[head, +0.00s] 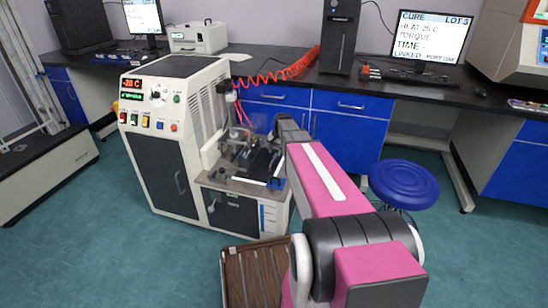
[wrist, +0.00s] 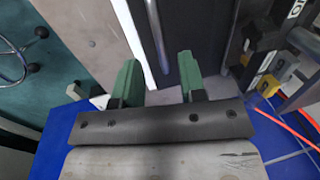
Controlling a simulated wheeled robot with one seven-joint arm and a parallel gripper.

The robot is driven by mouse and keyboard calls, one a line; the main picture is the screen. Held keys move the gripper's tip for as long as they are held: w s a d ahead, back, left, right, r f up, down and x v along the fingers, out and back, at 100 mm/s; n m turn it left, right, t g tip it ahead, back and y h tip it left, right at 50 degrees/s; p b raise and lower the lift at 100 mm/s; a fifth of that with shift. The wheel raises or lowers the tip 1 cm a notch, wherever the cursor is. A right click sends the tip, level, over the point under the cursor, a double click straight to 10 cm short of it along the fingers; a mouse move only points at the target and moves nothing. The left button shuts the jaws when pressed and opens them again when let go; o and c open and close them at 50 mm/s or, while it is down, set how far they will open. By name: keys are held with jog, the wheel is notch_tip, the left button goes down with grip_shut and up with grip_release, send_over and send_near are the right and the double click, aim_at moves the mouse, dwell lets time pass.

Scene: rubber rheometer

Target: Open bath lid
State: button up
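The cream-and-black test machine (head: 158,165) stands left of centre in the head view, with a lower work deck (head: 212,180) on its right side. The deck carries a cluster of metal fixtures and a pale bar (head: 250,179). I cannot tell for certain which part is the bath lid. My arm reaches over the deck's right side and hides part of it. In the wrist view my gripper (wrist: 160,84) has two green fingers set well apart, with nothing between them. A dark panel with a long bar handle (wrist: 156,38) lies beyond the fingertips, apart from them.
A blue stool (head: 404,184) stands right of my arm. A slatted brown crate-like object (head: 252,272) is on the floor in front. A coiled red hose (head: 280,72) runs from the machine towards the back bench (head: 270,85). Labelled blocks (wrist: 265,85) sit right of the fingers.

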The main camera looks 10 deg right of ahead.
aim_at(274, 158)
jog(key=shift+x, duration=1.95)
jog(key=shift+c, duration=0.3)
grip_shut()
jog(key=s+d, duration=0.8)
jog(key=d, duration=0.6)
jog(key=shift+s+d, duration=0.2)
jog(key=shift+d, duration=0.05)
jog(key=shift+o, duration=0.3)
grip_release()
jog(key=shift+r, duration=0.15)
jog(key=v, duration=1)
jog(key=shift+r, duration=0.3)
